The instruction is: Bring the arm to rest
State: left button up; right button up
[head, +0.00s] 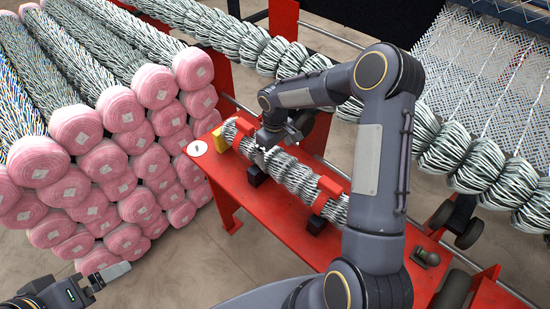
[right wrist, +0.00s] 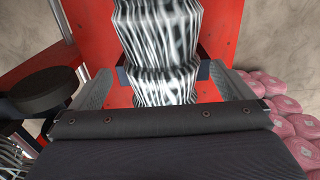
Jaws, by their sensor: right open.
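My right gripper (head: 262,150) is over the far end of a chainlink mesh roll (head: 293,177) lying on a red bench (head: 245,203). In the right wrist view its fingers (right wrist: 160,88) are wide apart, open, with the roll (right wrist: 160,45) between them and a gap on each side. The fingers are largely hidden in the head view. My left gripper (head: 108,276) is at the lower left, over the floor, away from the bench; its opening cannot be made out.
Pink-wrapped mesh rolls (head: 98,185) are stacked at the left. A long mesh bundle (head: 240,40) crosses the back, and woven mesh (head: 490,70) hangs at the right. Floor between stack and bench is clear.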

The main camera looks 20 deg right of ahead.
jog(key=shift+r, duration=1.6)
jog(key=shift+r, duration=0.25)
jog(key=s+r+m+t, duration=0.2)
jog(key=s+r+m, duration=0.1)
jog(key=s+r, duration=0.95)
jog(key=s+a+r+m+t+y, duration=0.1)
jog(key=s+a+y, duration=0.1)
jog(key=s, duration=0.6)
jog(key=s+a+r+m+t+y, duration=0.1)
jog(key=s+a+m+t, duration=0.1)
jog(key=s, duration=0.6)
jog(key=shift+s+a+r+t+y, duration=0.3)
jog(key=shift+r+y, duration=0.05)
jog(key=shift+y, duration=0.05)
